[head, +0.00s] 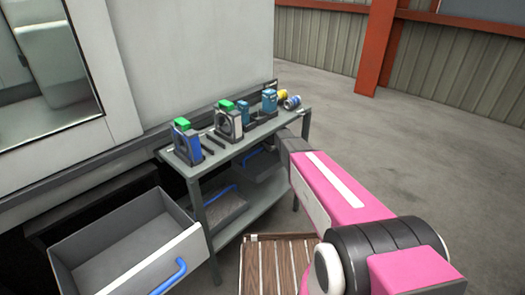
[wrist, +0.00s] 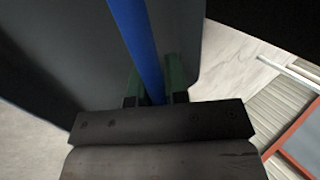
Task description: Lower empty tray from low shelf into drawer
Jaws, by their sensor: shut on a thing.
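In the wrist view my gripper (wrist: 154,92) has its green fingers shut on a blue handle (wrist: 138,45), with the dark grey tray (wrist: 60,60) beyond it. In the head view my arm reaches the right end of the cart, and my gripper itself is hidden. A grey tray (head: 268,172) shows at the right of the low shelf, close to my arm's end; I cannot tell whether it touches the shelf. Another tray with a blue handle (head: 221,191) sits further left on the low shelf. The grey drawer (head: 178,250) stands open at the lower left and looks empty inside.
The cart's top (head: 238,149) carries several blue, white and green devices, and a yellow and blue round item at its right end. A slatted wooden surface (head: 275,262) lies at the bottom middle. A cart leg (head: 203,225) stands beside the drawer. Floor at right is clear.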

